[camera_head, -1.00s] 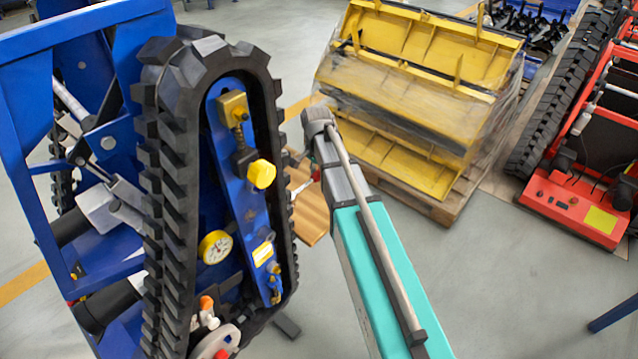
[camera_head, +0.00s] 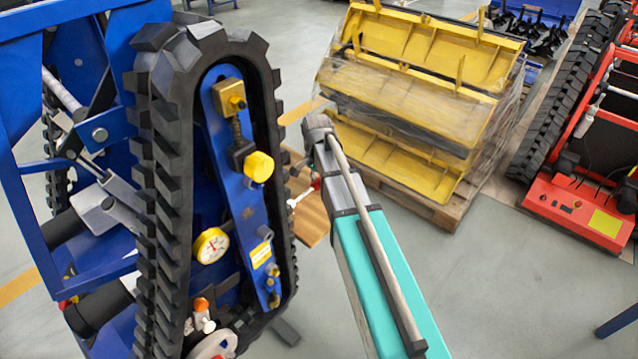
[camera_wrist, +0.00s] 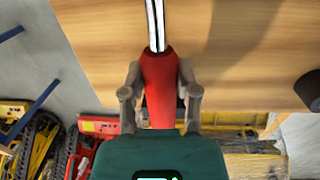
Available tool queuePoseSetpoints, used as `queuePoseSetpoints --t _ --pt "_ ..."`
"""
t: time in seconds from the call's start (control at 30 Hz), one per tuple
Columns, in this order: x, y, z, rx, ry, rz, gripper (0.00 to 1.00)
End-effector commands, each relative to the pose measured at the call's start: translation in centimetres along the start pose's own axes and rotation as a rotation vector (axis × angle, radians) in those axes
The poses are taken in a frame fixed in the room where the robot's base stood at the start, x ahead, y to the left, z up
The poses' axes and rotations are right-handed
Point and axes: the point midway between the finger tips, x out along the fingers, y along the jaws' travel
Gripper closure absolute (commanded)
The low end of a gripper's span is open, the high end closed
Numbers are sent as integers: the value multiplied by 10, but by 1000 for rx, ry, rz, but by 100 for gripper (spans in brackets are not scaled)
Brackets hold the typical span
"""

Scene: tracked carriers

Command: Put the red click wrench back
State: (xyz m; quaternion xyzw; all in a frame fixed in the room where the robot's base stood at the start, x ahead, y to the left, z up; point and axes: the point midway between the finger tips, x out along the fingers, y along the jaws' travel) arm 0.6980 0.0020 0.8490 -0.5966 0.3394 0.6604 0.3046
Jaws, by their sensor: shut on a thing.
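The red click wrench (camera_wrist: 158,80) has a red handle and a bright silver shaft. In the wrist view my gripper (camera_wrist: 160,88) is shut around the handle, one finger on each side, and the shaft points to the top edge over a wooden surface (camera_wrist: 240,55). In the head view my arm hides most of the gripper. A small part of the wrench's silver shaft (camera_head: 301,199) shows left of the arm, above the wooden board (camera_head: 312,218). The shaft's far end is out of the wrist view. I cannot tell whether the wrench touches the wood.
The blue carrier with a black rubber track (camera_head: 165,200) stands close on the left, with a gauge (camera_head: 211,246) and yellow knob (camera_head: 259,167). Wrapped yellow parts on a pallet (camera_head: 420,100) stand behind. A red carrier (camera_head: 575,210) is at the right. Floor between is clear.

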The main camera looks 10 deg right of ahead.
Motion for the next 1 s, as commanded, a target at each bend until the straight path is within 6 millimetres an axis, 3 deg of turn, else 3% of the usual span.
queuePoseSetpoints --t 0.1,0.13,0.3,0.73,1.0 --pt "3 0 0 0 0 0 100" --pt "2 0 0 0 0 0 54" --pt "2 0 0 0 0 0 25" --pt "1 0 0 0 0 0 25" --pt "-10 0 0 0 0 0 25"
